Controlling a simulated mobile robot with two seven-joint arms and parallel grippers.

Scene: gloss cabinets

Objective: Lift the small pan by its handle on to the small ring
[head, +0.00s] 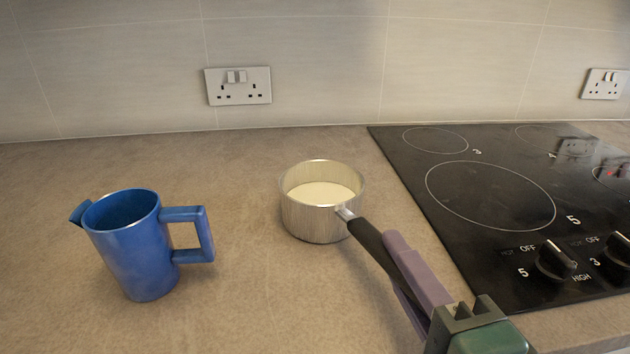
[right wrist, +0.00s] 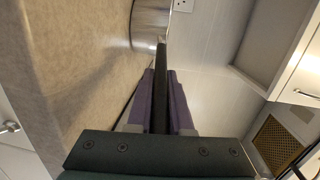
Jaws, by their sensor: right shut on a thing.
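The small pan (head: 317,221) is a silver saucepan with pale liquid inside. It stands upright on the worktop, left of the black hob. Its black handle (head: 372,243) points toward the front right. My right gripper (head: 407,262), with purple fingers, is shut on the handle. The right wrist view shows the handle (right wrist: 161,75) between both fingers and part of the pan (right wrist: 150,22) beyond. The small ring (head: 435,140) is a thin circle at the back left of the hob. My left gripper is not in view.
A blue jug (head: 140,245) stands on the worktop to the left, its handle toward the pan. A larger ring (head: 490,195) lies in front of the small one. Black knobs (head: 556,259) stand up at the hob's front. A tiled wall with sockets (head: 238,87) closes the back.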

